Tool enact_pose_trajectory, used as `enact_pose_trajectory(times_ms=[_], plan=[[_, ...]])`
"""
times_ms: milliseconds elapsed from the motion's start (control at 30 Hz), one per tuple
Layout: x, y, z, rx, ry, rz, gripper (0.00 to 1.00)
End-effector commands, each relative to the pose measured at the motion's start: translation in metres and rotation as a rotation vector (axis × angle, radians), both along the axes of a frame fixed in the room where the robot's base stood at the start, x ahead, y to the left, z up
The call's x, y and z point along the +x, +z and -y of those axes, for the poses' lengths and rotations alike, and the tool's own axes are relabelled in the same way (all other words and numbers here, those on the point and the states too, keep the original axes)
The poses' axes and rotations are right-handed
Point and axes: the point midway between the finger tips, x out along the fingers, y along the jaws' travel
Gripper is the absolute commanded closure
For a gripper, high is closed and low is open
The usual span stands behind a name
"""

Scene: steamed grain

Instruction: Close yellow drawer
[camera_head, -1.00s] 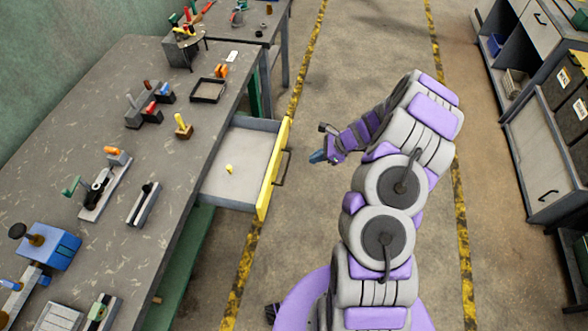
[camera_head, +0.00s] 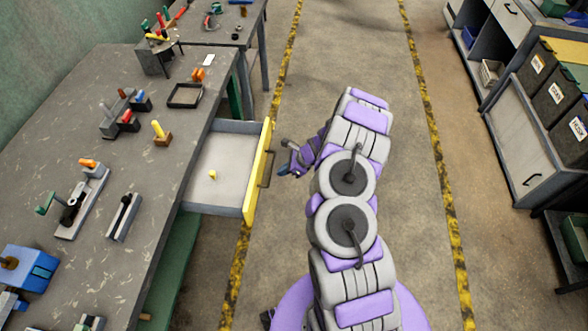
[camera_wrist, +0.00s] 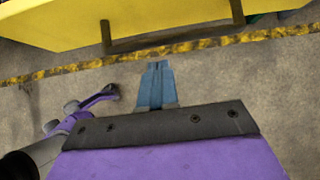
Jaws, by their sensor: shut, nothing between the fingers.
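The yellow drawer (camera_head: 259,172) stands pulled out of the grey workbench on the left. Its front is yellow with a dark bar handle (camera_head: 269,170), and a small yellow object (camera_head: 212,175) lies inside. My gripper (camera_head: 280,172) is just right of the drawer front, near the handle, with a small gap to it. In the wrist view, the blue fingers (camera_wrist: 157,66) are together and empty, pointing toward the drawer front (camera_wrist: 60,30) and its handle (camera_wrist: 180,40). They do not appear to touch either one.
The workbench (camera_head: 60,130) carries several tools, a black tray (camera_head: 185,95) and a yellow-handled tool (camera_head: 160,133). A cabinet with bins (camera_head: 535,160) stands at the right. Clear concrete floor (camera_head: 400,200) lies between, marked with yellow lines.

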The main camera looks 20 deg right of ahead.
Motion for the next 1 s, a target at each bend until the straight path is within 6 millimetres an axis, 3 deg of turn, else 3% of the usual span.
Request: enact_pose_trajectory(times_ms=[200, 733, 1000], plan=[[0.009, -0.003, -0.014, 0.0, -0.001, 0.001, 1.0], [0.012, -0.003, -0.02, -0.001, -0.001, 0.0, 1.0], [0.032, -0.004, -0.055, -0.003, 0.004, 0.001, 1.0]])
